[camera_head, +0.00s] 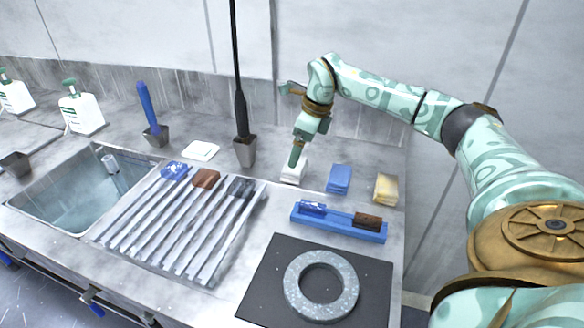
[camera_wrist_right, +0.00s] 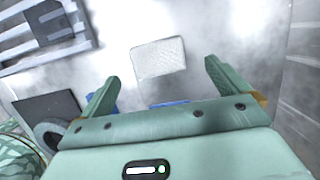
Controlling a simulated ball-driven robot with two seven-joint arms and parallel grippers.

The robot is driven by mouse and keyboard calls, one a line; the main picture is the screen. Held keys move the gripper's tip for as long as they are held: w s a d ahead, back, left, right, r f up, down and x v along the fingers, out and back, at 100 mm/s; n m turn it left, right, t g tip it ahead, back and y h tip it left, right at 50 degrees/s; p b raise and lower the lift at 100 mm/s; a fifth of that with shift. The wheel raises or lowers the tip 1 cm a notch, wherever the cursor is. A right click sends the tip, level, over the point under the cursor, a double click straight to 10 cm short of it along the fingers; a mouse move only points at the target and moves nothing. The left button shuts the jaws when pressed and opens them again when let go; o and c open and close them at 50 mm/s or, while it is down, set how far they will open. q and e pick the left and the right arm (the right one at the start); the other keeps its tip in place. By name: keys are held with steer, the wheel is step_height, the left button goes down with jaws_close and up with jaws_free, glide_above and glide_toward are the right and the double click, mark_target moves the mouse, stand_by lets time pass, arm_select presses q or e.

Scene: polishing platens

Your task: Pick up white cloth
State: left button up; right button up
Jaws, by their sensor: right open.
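A white folded cloth (camera_head: 292,172) lies on the grey counter near the back wall, partly hidden by my right gripper in the head view. In the right wrist view the same white cloth (camera_wrist_right: 158,54) looks like a flat, textured square. My right gripper (camera_head: 296,156) points down above it. In the wrist view the two fingers of my right gripper (camera_wrist_right: 161,72) are spread wide and empty, with the cloth beyond and between their tips. A clear touch does not show. My left gripper is not in view.
A blue cloth (camera_head: 339,179) and a yellow cloth (camera_head: 385,189) lie to the right. A blue tray (camera_head: 338,226) and a black mat (camera_head: 262,285) with a grey ring (camera_head: 320,286) are in front. A slatted rack (camera_head: 180,228), dark brush holder (camera_head: 244,151) and another white pad (camera_head: 201,150) are left.

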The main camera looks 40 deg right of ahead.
mark_target(295, 176)
steer(key=b+x, duration=0.1)
steer(key=x, duration=0.2)
steer(key=b+x, duration=0.1)
steer(key=x, duration=0.2)
steer(key=shift+s+a+b, duration=0.15)
steer(key=shift+s+b, duration=0.05)
steer(key=shift+b, duration=0.15)
steer(key=shift+r, duration=0.1)
steer(key=c, duration=0.9)
